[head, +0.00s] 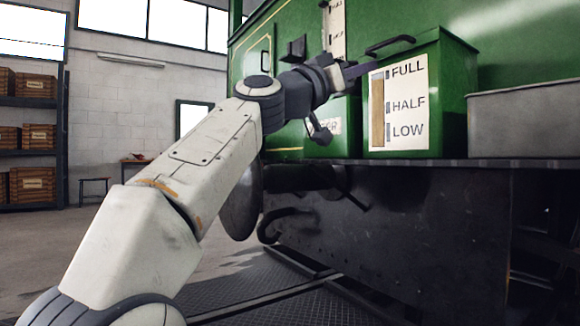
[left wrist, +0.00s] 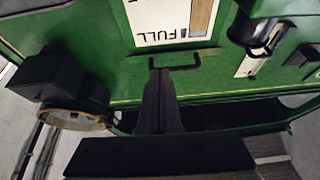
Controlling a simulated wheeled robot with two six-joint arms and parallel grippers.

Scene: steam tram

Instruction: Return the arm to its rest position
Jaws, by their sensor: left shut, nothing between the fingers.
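My left arm comes in from the lower left of the head view and reaches up to the green tram. My left gripper (head: 368,69) is at the upper left of a green box with a white FULL, HALF, LOW gauge plate (head: 409,104). Its fingers are shut and empty. In the left wrist view the dark shut fingers (left wrist: 160,78) point toward a black handle (left wrist: 178,64) on the green box, beside the plate. The handle also shows in the head view (head: 390,45). I cannot tell whether the fingertips touch it. My right gripper is out of view.
The green tram body (head: 500,35) rises behind the box. A grey metal tank (head: 525,122) stands to its right on a dark ledge (head: 440,163). Shelves with wooden crates (head: 36,86) stand far left. The floor at left is open.

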